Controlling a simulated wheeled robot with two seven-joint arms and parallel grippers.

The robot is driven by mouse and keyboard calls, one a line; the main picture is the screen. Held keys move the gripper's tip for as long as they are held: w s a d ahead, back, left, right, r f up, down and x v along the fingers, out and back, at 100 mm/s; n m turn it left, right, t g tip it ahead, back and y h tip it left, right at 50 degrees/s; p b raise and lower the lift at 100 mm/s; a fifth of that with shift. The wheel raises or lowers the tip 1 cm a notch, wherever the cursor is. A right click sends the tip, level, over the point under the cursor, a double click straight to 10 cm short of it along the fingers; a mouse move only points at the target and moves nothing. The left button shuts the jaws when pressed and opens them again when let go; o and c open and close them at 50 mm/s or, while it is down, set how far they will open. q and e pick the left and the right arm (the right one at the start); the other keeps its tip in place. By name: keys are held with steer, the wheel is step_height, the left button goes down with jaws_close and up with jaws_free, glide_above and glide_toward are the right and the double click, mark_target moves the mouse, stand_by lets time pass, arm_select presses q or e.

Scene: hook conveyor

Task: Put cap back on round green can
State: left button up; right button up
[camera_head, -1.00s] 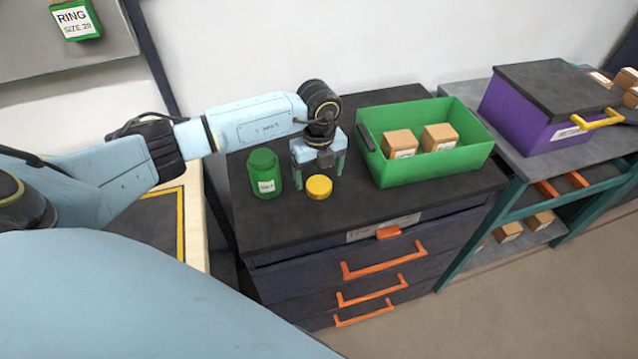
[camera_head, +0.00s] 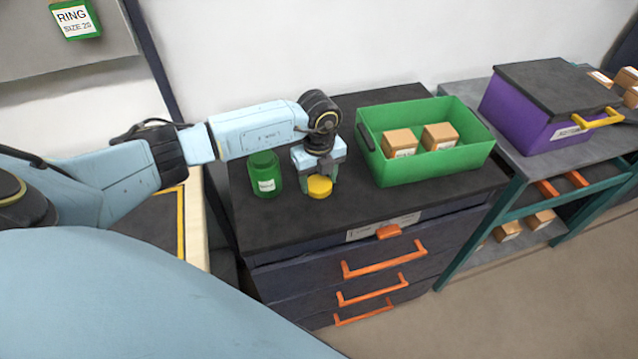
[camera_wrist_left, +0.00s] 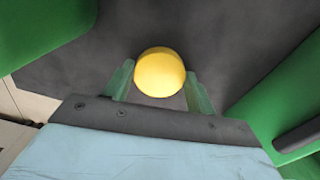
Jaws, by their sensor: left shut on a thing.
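The round green can (camera_head: 264,175) stands upright on the dark top of the drawer cabinet, with a white label on its front and no cap on it. The yellow cap (camera_head: 320,187) is just right of the can. My left gripper (camera_head: 318,180) points down over the cap and is shut on it. In the left wrist view the cap (camera_wrist_left: 160,72) sits between the two green fingers (camera_wrist_left: 158,88). I cannot tell whether the cap still touches the cabinet top. My right gripper is not in view.
A green bin (camera_head: 425,170) with two brown boxes stands close on the right of the gripper. A purple case (camera_head: 520,115) with a dark lid is on the grey bench further right. The cabinet's front strip (camera_head: 300,232) is clear.

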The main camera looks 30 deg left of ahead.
mark_target(322, 185)
arm_select(q)
steer(key=shift+r, duration=0.1)
step_height(322, 185, up, 10)
stand_by(0.4)
steer(key=s+d+r+n+b, duration=0.2)
steer(key=d+r+n, duration=0.1)
steer(key=n, duration=0.9)
steer(key=s+d+r+n+b, duration=0.3)
steer(key=d+n, duration=0.3)
steer(key=n, duration=0.6)
steer(key=shift+s+d+r, duration=0.15)
steer(key=shift+s+d, duration=0.05)
